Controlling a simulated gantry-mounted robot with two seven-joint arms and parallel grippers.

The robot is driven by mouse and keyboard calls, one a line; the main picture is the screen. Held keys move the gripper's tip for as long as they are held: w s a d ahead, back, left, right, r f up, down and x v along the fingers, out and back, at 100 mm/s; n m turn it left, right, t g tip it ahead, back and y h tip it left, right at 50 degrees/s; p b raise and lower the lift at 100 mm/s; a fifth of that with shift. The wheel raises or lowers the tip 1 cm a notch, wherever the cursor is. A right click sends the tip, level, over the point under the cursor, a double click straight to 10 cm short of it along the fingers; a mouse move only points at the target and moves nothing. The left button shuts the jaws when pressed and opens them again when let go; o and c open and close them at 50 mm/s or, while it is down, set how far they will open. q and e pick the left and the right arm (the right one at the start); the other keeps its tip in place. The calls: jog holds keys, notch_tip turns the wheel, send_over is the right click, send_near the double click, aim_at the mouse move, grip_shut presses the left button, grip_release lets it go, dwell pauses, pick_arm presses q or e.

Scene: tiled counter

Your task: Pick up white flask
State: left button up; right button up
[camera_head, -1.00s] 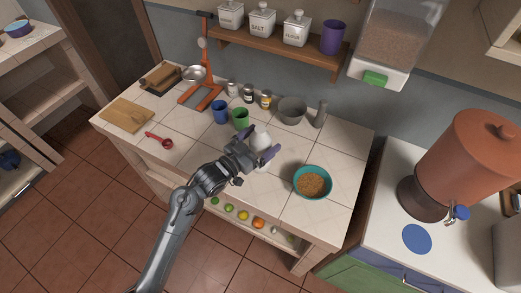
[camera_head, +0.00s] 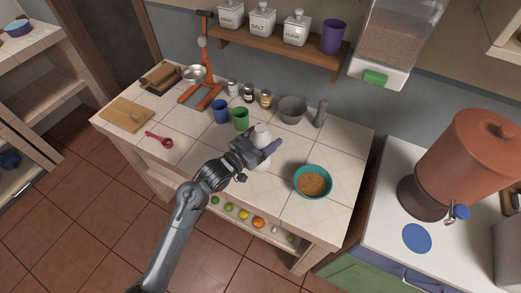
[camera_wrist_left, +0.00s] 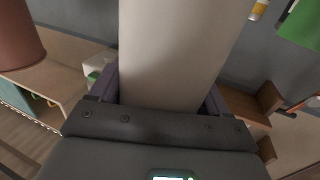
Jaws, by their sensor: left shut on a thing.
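The white flask (camera_head: 262,131) stands on the tiled counter, between the green cup and the teal bowl. My left gripper (camera_head: 264,148) is shut on it, with fingers on both sides of its body. The gripper hides part of the flask in the head view. In the left wrist view the flask (camera_wrist_left: 178,50) fills the middle between the two fingers (camera_wrist_left: 165,98). I cannot tell whether its base touches the counter. My right gripper is not in view.
Close by are a green cup (camera_head: 240,119), a blue cup (camera_head: 221,111), a grey bowl (camera_head: 292,110) and a teal bowl (camera_head: 312,196) of grain. A grey pestle-like object (camera_head: 320,114) stands behind.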

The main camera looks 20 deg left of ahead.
pick_arm(q)
grip_shut()
jog(key=shift+r, duration=0.1)
jog(key=shift+r, duration=0.65)
jog(key=r, duration=0.1)
jog(key=d+r, duration=0.1)
jog(key=r, duration=0.1)
jog(key=shift+s+r, duration=0.1)
jog(key=shift+r, duration=0.15)
jog(key=s+d+r, duration=0.2)
jog(key=d+r, duration=0.4)
jog(key=d, duration=0.4)
jog(key=shift+d+b, duration=0.25)
jog(key=shift+b, duration=0.05)
jog(key=shift+r, duration=0.1)
